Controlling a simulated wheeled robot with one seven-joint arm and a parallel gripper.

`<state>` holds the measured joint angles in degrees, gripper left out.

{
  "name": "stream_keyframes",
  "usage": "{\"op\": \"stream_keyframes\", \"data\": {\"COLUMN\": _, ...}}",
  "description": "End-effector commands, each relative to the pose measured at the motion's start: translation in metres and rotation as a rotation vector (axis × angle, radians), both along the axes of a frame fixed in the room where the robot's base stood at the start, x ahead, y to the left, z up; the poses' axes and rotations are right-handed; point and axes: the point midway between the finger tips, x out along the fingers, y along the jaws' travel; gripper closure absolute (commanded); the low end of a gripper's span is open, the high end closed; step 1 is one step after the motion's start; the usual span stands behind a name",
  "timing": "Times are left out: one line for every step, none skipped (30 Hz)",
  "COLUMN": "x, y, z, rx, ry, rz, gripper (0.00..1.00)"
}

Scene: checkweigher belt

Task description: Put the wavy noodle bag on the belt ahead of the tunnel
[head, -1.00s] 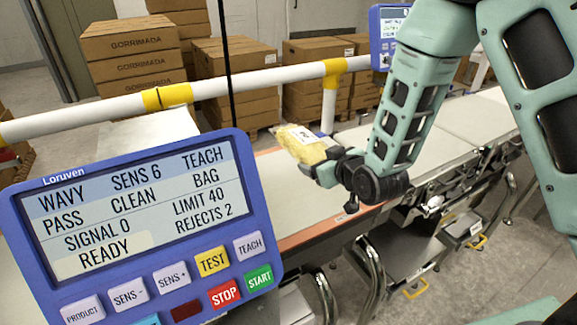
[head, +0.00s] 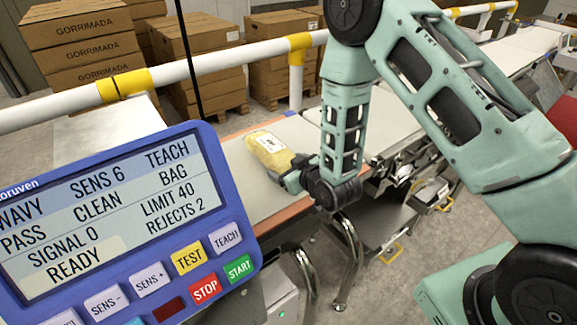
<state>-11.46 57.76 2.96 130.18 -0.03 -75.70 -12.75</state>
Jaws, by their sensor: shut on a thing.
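The wavy noodle bag (head: 268,150) is a yellow bag with a white label. It is at or just above the pale belt (head: 235,185); I cannot tell whether it touches. My gripper (head: 290,174) is shut on the near right end of the bag, and the arm hides part of the belt behind it. The tunnel cannot be made out in this view. The blue control panel (head: 120,225) at the front left reads WAVY, BAG, CLEAN and READY.
A white rail with yellow joints (head: 215,57) runs behind the belt. Stacked cartons (head: 195,60) stand beyond it. The panel covers the near left part of the belt. Metal legs (head: 350,260) and a grey box (head: 283,300) are below the belt. Bare belt lies left of the bag.

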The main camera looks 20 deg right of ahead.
Motion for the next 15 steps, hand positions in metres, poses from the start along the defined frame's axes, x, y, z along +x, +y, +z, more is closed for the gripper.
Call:
{"op": "stream_keyframes", "data": {"x": 0.0009, "y": 0.0002, "z": -0.0011, "rx": 0.001, "ry": -0.005, "rz": 0.0, "gripper": 0.61}}
{"op": "stream_keyframes", "data": {"x": 0.001, "y": 0.0003, "z": -0.002, "rx": 0.001, "ry": -0.005, "rz": 0.0, "gripper": 0.61}}
{"op": "stream_keyframes", "data": {"x": 0.0011, "y": 0.0003, "z": -0.0026, "rx": 0.002, "ry": -0.006, "rz": 0.0, "gripper": 0.61}}
{"op": "stream_keyframes", "data": {"x": 0.001, "y": 0.0003, "z": -0.0027, "rx": 0.002, "ry": -0.006, "rz": 0.0, "gripper": 0.61}}
{"op": "stream_keyframes", "data": {"x": 0.001, "y": 0.0003, "z": -0.0026, "rx": 0.002, "ry": -0.006, "rz": 0.0, "gripper": 0.61}}
{"op": "stream_keyframes", "data": {"x": 0.001, "y": 0.0003, "z": -0.0026, "rx": 0.002, "ry": -0.006, "rz": 0.0, "gripper": 0.61}}
{"op": "stream_keyframes", "data": {"x": 0.001, "y": 0.0003, "z": -0.0026, "rx": 0.002, "ry": -0.006, "rz": 0.0, "gripper": 0.61}}
{"op": "stream_keyframes", "data": {"x": 0.001, "y": 0.0003, "z": -0.0026, "rx": 0.002, "ry": -0.006, "rz": 0.0, "gripper": 0.61}}
{"op": "stream_keyframes", "data": {"x": 0.001, "y": 0.0003, "z": -0.0027, "rx": 0.002, "ry": -0.006, "rz": 0.0, "gripper": 0.61}}
{"op": "stream_keyframes", "data": {"x": 0.0009, "y": 0.0003, "z": -0.0032, "rx": 0.002, "ry": -0.006, "rz": 0.0, "gripper": 0.61}}
{"op": "stream_keyframes", "data": {"x": 0.0009, "y": 0.0002, "z": -0.004, "rx": 0.001, "ry": -0.005, "rz": 0.0, "gripper": 0.61}}
{"op": "stream_keyframes", "data": {"x": 0.0009, "y": 0.0003, "z": -0.0056, "rx": 0.001, "ry": -0.005, "rz": 0.0, "gripper": 0.61}}
{"op": "stream_keyframes", "data": {"x": 0.0009, "y": 0.0002, "z": -0.0066, "rx": 0.001, "ry": -0.005, "rz": 0.0, "gripper": 0.61}}
{"op": "stream_keyframes", "data": {"x": 0.0002, "y": 0.0001, "z": -0.0069, "rx": 0.0, "ry": -0.001, "rz": 0.0, "gripper": 0.16}}
{"op": "stream_keyframes", "data": {"x": 0.0001, "y": 0.0, "z": -0.0063, "rx": 0.0, "ry": -0.001, "rz": 0.0, "gripper": 0.05}}
